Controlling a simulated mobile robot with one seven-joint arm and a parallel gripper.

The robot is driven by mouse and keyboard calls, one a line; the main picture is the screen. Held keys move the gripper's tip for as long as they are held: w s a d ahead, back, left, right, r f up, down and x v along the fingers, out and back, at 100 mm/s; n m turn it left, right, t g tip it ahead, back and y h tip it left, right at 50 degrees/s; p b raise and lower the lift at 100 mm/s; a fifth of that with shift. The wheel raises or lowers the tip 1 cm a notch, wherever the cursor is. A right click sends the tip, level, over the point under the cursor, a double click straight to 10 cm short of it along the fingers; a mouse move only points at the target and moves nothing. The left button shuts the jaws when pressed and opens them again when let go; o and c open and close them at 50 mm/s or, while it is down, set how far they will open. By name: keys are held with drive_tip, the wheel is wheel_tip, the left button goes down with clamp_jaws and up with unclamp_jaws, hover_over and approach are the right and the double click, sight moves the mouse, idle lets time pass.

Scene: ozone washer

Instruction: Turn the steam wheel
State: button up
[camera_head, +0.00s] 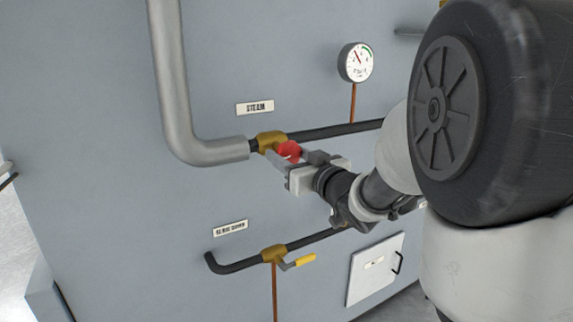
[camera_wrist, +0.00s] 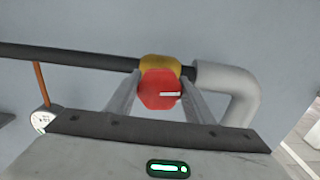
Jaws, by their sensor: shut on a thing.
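The steam wheel (camera_head: 289,150) is a small red knob on a brass valve (camera_head: 270,139) in the upper pipe line, beneath the "STEAM" label (camera_head: 255,108). In the wrist view the red wheel (camera_wrist: 160,90) sits in front of the brass valve (camera_wrist: 158,66), with a white mark on its face. My gripper (camera_head: 281,158) reaches the wheel from the lower right. Its two fingers (camera_wrist: 156,98) stand on either side of the wheel and are shut on it. The fingertips are partly hidden behind the wheel in the wrist view.
A thick grey pipe (camera_head: 172,90) bends into the valve from the left. A round gauge (camera_head: 356,62) is at the upper right. Below are a valve with a yellow handle (camera_head: 304,260) and a white hatch (camera_head: 376,270). My arm covers the right side.

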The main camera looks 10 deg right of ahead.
drive_tip(key=n+b, duration=0.1)
drive_tip(key=n, duration=0.1)
drive_tip(key=n+b, duration=0.1)
drive_tip(key=b, duration=0.1)
drive_tip(key=shift+f+n+b, duration=0.2)
drive_tip(key=shift+n+b, duration=0.1)
drive_tip(key=shift+n, duration=0.1)
drive_tip(key=n+b, duration=0.3)
drive_tip(key=shift+d+n, duration=0.1)
drive_tip(key=shift+n, duration=0.2)
drive_tip(key=n+b, duration=0.3)
drive_tip(key=n, duration=0.1)
drive_tip(key=shift+r, duration=0.15)
drive_tip(key=shift+r+n+b, duration=0.1)
drive_tip(key=shift+n+b, duration=0.65)
drive_tip(key=shift+n, duration=0.25)
drive_tip(key=shift+r+n, duration=0.1)
drive_tip(key=shift+n, duration=0.2)
drive_tip(key=o, duration=1.1)
drive_tip(key=shift+c, duration=0.2)
drive_tip(key=shift+d, duration=0.1)
